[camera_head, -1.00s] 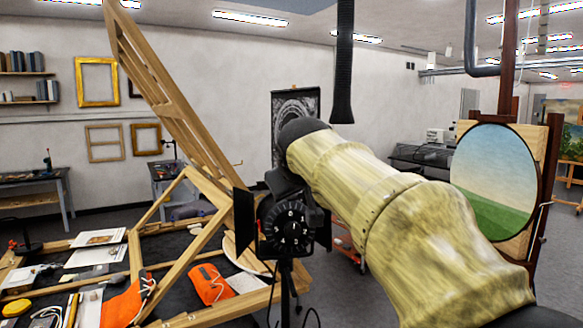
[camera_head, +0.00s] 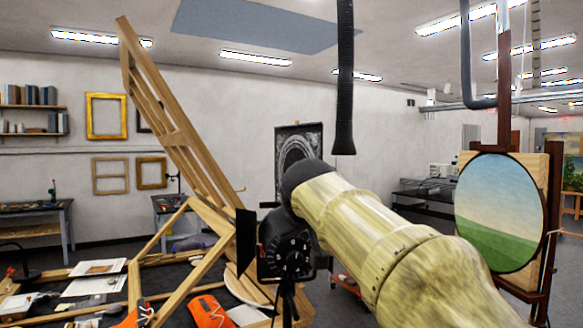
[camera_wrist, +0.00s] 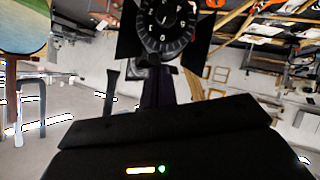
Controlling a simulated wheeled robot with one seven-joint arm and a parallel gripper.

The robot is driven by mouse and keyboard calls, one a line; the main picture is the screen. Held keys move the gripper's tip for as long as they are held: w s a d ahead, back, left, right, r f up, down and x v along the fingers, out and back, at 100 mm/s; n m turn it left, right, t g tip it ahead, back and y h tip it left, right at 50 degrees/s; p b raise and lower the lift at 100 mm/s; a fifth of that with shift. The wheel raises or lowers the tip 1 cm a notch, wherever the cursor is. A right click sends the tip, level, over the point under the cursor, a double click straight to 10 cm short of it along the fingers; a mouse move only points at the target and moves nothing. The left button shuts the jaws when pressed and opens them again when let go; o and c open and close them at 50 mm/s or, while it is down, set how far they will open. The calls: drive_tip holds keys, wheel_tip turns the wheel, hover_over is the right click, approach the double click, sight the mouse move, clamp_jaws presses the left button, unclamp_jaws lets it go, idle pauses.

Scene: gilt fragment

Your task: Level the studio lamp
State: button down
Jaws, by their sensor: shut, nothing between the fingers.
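The studio lamp (camera_head: 290,256) is black, with a round numbered dial and dark flaps at its sides, on a thin stand at the lower middle of the head view. In the wrist view the lamp (camera_wrist: 164,24) appears upside down at the top edge. I cannot tell how far it tilts. My gripper (camera_wrist: 172,127) shows as a black shape across the bottom of the wrist view; it is shut and empty. In the head view my arm ends just above the lamp, and the gripper cannot be told apart there. Whether it touches the lamp is unclear.
A leaning wooden frame (camera_head: 165,115) rises left of the lamp from a cluttered worktable with papers and orange cloths (camera_head: 207,311). A black hose (camera_head: 345,85) hangs above my arm. An easel with a round landscape painting (camera_head: 500,212) stands to the right.

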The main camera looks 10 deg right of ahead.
drive_tip(key=w+a+r+v, duration=0.1)
drive_tip(key=v, duration=1)
drive_tip(key=shift+a+r, duration=0.2)
drive_tip(key=shift+r, duration=0.25)
drive_tip(key=shift+f, duration=0.1)
